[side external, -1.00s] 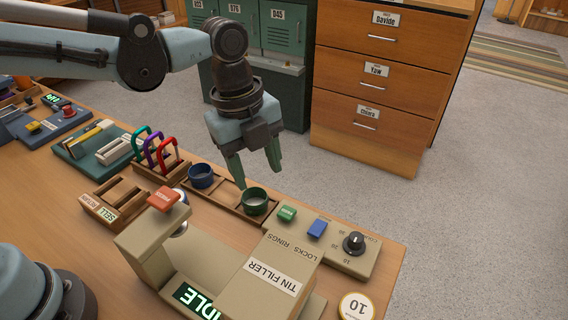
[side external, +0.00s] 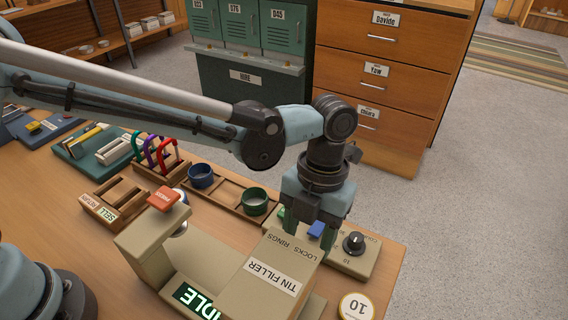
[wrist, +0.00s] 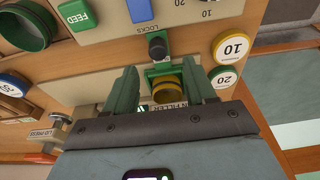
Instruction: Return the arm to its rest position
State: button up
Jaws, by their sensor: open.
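My gripper (side external: 309,226) hangs pointing down at the right end of the bench, over the tin filler's control strip (side external: 353,266). The arm reaches across the bench to it. In the side view its fingers are partly hidden behind the filler housing (side external: 262,283). In the wrist view my gripper (wrist: 159,72) has its green fingers spread apart. A gold round thing (wrist: 167,90) in a green holder shows beyond and between them; I see nothing gripped.
A blue key (side external: 317,229) and black knob (side external: 354,243) are close to the fingers. A wooden tray holds a blue ring (side external: 201,176) and green ring (side external: 255,201). A "10" disc (side external: 357,307) lies at the front right.

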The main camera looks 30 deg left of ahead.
jog(key=shift+f, duration=2.8)
jog(key=c, duration=1)
jog(key=shift+d, duration=0.1)
jog(key=shift+d, duration=0.3)
jog(key=o, duration=0.8)
jog(key=shift+o, duration=0.2)
